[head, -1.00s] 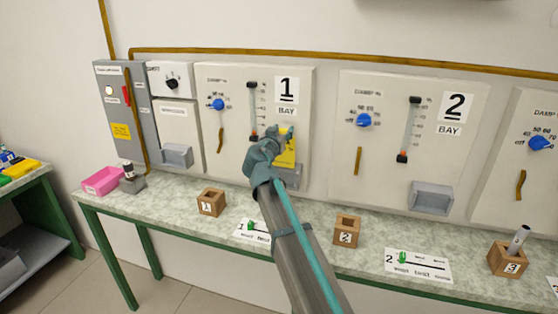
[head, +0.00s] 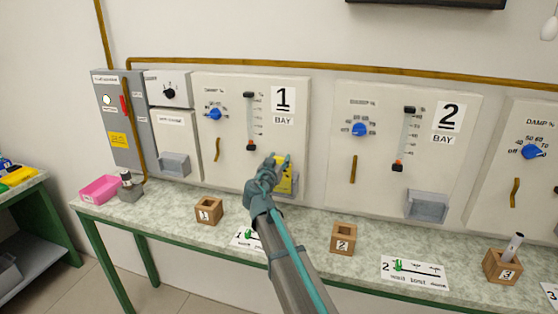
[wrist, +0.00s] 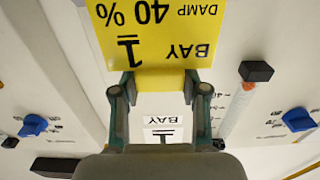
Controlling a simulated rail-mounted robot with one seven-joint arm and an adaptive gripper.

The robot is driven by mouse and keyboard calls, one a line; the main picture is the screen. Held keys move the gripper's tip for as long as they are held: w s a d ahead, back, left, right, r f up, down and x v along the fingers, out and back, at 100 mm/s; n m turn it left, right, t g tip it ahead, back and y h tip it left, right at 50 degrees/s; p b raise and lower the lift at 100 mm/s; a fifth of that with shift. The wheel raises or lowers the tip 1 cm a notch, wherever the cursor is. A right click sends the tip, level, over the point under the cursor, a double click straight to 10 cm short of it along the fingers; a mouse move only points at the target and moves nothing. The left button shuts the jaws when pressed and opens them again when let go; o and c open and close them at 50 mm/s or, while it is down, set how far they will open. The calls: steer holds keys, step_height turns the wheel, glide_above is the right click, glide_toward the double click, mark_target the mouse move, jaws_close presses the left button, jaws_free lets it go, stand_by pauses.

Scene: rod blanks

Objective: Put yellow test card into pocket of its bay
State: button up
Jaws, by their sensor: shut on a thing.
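The yellow test card (head: 284,178) reads "BAY 1, DAMP 40 %" in the wrist view (wrist: 155,35), where it appears upside down. My gripper (head: 272,165) is shut on it; in the wrist view the fingers (wrist: 159,88) hold the edge of the card from both sides. The card is at the lower right of the bay 1 panel (head: 229,160), at the grey pocket (head: 291,189). The card and my gripper hide most of that pocket. I cannot tell whether the card's lower edge is inside it.
The bay 2 panel (head: 375,190) with an empty grey pocket (head: 427,206) is to the right. Wooden blocks (head: 209,211) and printed cards (head: 414,272) are on the bench below. A pink box (head: 99,190) is at the left end.

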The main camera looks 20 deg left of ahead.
steer(key=shift+f, duration=0.15)
steer(key=o, duration=1.3)
steer(key=shift+c, duration=0.2)
steer(key=shift+r, duration=0.2)
steer(key=s+b, duration=0.3)
steer(key=s, duration=0.9)
steer(key=shift+d, duration=0.45)
